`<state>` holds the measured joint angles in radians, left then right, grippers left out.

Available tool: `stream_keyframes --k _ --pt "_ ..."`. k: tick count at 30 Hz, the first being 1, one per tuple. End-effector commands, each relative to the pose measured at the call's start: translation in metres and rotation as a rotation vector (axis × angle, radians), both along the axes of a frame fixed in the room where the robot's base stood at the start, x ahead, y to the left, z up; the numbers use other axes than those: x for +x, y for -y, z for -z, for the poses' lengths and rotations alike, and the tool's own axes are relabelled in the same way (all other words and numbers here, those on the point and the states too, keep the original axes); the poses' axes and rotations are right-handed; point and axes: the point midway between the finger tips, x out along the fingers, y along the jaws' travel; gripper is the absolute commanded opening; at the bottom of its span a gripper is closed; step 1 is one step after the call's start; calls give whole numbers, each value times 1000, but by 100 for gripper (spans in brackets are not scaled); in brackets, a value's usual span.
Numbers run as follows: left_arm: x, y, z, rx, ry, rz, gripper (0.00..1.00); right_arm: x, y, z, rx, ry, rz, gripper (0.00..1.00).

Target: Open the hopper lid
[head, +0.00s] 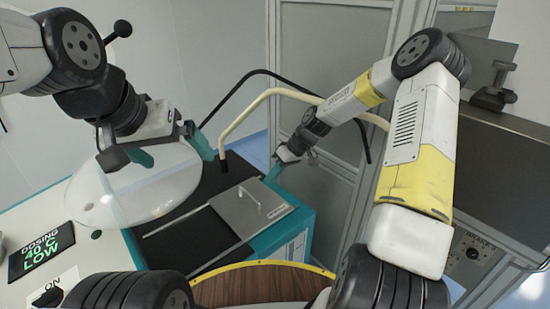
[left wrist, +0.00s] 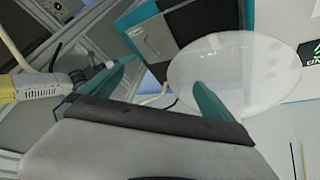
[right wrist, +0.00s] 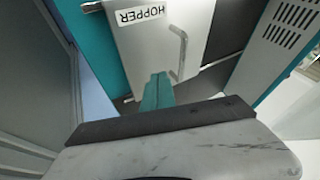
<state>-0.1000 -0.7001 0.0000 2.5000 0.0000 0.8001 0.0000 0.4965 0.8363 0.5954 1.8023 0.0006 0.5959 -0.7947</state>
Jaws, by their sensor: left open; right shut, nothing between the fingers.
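The hopper lid (head: 240,212) is a flat grey metal plate lying level on top of the teal-sided machine. It carries a thin bar handle (head: 250,198), and the right wrist view shows the lid (right wrist: 145,45) with a "HOPPER" label and its handle (right wrist: 181,52). My right gripper (head: 273,173) is shut and empty by the lid's far edge; its teal fingertips (right wrist: 157,82) appear beside the handle, and contact cannot be told. My left gripper (head: 160,158) is open and empty over the clear dome, left of the lid. The lid (left wrist: 150,38) also shows in the left wrist view.
A clear dome (head: 150,190) stands on the machine top, left of the lid. A cream curved pipe (head: 240,117) rises behind. A display (head: 42,250) and cabinet frames flank the area.

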Motion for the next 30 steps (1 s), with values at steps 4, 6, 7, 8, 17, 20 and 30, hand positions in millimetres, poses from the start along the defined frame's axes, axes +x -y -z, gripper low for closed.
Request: stream_keyframes --k 4,6,7,8,17,20,30 --pt "0 0 0 0 0 0 100 -1 -19 24 0 -4 -2 0" --pt "0 0 0 0 0 0 100 -9 -27 24 -1 -1 -2 0" --pt "0 0 0 0 0 0 100 -12 -30 25 -1 -1 -2 0" --pt "0 0 0 0 0 0 100 -14 -33 26 -1 0 -1 0" --pt "0 0 0 0 0 0 100 -22 -45 28 -1 0 1 0" --pt "0 0 0 0 0 0 100 -22 -45 28 -1 0 1 0" --pt "0 0 0 0 0 0 100 -26 -51 28 -1 1 0 0"
